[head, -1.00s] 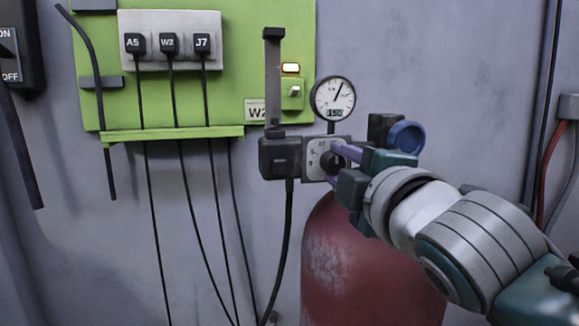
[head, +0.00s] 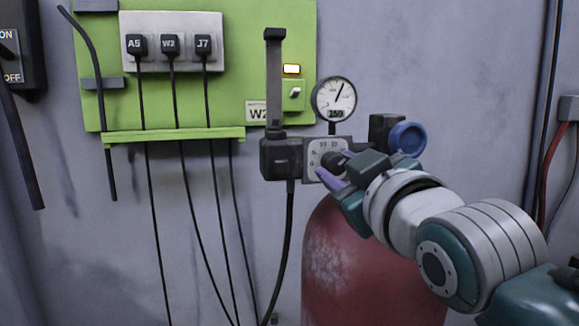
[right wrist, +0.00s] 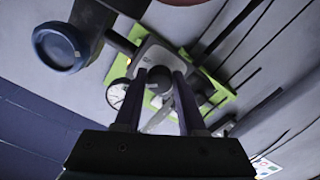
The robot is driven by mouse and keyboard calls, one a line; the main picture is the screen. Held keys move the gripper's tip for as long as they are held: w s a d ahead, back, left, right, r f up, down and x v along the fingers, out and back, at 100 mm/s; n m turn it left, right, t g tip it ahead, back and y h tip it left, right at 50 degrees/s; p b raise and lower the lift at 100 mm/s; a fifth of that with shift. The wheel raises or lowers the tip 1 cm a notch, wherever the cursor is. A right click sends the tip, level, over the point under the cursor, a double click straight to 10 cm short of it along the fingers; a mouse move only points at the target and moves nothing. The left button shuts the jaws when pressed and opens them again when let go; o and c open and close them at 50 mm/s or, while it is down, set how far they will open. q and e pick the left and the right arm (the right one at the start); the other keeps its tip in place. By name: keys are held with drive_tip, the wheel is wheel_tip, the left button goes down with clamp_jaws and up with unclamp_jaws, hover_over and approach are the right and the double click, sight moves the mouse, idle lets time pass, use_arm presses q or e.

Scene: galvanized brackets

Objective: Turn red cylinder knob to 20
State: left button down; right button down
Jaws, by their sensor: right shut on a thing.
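The red cylinder (head: 365,265) stands upright against the wall in the head view. Above it is a regulator with a dark knob (head: 334,161) in front of a pale dial plate (head: 319,150); its scale marks are too small to read surely. My right gripper (head: 336,170) is at the knob with its purple fingers closed on it. In the right wrist view the knob (right wrist: 160,76) sits between the two fingers. The round gauge (head: 335,98) above has a needle leaning up and right and a small display that seems to read 150. My left gripper is not in view.
A blue round cap (head: 406,138) on a dark valve body is just right of the knob, close to my gripper. A black box (head: 281,157) with a hanging cable adjoins the dial plate on the left. A green panel (head: 230,90) with several plugged cables is farther left.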

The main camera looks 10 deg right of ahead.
drive_tip(key=shift+m, duration=0.9)
drive_tip(key=c, duration=0.5)
unclamp_jaws()
drive_tip(key=shift+s+f, duration=0.1)
drive_tip(key=shift+s, duration=0.35)
drive_tip(key=shift+s+d+b, duration=0.15)
drive_tip(key=shift+s+b, duration=2)
drive_tip(key=shift+s, duration=2.4)
